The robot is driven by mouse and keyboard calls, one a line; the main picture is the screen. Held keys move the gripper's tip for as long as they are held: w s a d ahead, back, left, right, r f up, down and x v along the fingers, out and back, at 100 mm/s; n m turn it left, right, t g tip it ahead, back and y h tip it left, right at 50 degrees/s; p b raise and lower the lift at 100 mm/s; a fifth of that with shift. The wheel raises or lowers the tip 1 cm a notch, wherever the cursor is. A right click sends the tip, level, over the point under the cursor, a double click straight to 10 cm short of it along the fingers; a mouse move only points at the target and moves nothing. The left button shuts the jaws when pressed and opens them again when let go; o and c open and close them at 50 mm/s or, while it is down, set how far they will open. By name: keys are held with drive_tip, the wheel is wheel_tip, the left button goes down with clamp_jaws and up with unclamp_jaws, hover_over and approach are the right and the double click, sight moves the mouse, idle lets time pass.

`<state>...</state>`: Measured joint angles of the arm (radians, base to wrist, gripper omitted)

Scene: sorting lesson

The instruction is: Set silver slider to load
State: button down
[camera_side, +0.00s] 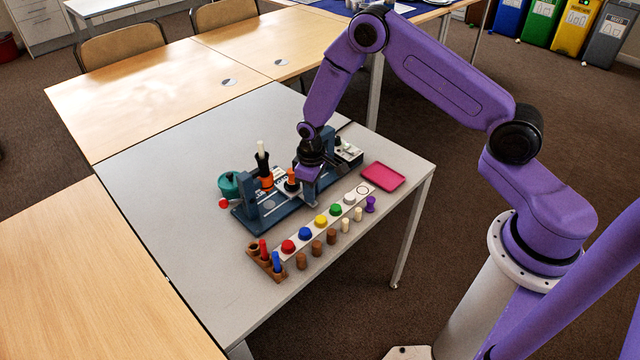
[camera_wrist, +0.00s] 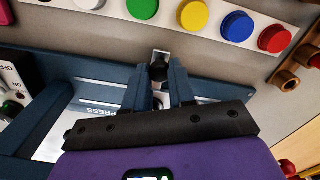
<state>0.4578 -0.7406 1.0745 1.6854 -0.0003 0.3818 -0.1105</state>
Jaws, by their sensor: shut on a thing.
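The blue-grey fixture (camera_side: 250,217) stands on the grey table. My gripper (camera_wrist: 160,80) reaches down at its near side; the fingertips are mostly hidden in the side view (camera_side: 309,197). In the wrist view its two blue-grey fingers are closed around a black knob (camera_wrist: 158,71). A small silver plate (camera_wrist: 162,56) shows just beyond the knob, and looks like part of the silver slider. A white label reading "PRESS" (camera_wrist: 98,109) lies left of the fingers. No "load" mark is readable, so the slider's setting cannot be told.
A strip of coloured buttons (camera_side: 320,221) runs in front of the fixture, with several small pegs before it. A pink tray (camera_side: 383,176) lies to the right. A teal wheel (camera_side: 228,186) and an orange-and-black handle (camera_side: 265,172) stand left. The table's left part is clear.

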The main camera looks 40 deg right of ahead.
drive_tip(key=c, duration=0.9)
unclamp_jaws()
wheel_tip(320, 180, up, 17)
drive_tip(key=shift+r, duration=0.2)
drive_tip(key=shift+s, duration=0.1)
drive_tip(key=s+a+r+n, duration=0.2)
drive_tip(key=s+a+r, duration=0.15)
drive_tip(key=s, duration=0.35)
drive_tip(key=s+a+r+n, duration=0.2)
drive_tip(key=s+r, duration=0.2)
drive_tip(key=s, duration=0.4)
drive_tip(key=s+d+n, duration=0.1)
drive_tip(key=s, duration=0.5)
drive_tip(key=s+d+r+n, duration=0.1)
drive_tip(key=s+d, duration=0.1)
drive_tip(key=s, duration=0.4)
drive_tip(key=s+d+r+n, duration=0.1)
drive_tip(key=s+d+n, duration=0.1)
drive_tip(key=s, duration=0.4)
drive_tip(key=shift+s+d+r, duration=0.15)
drive_tip(key=shift+r, duration=0.1)
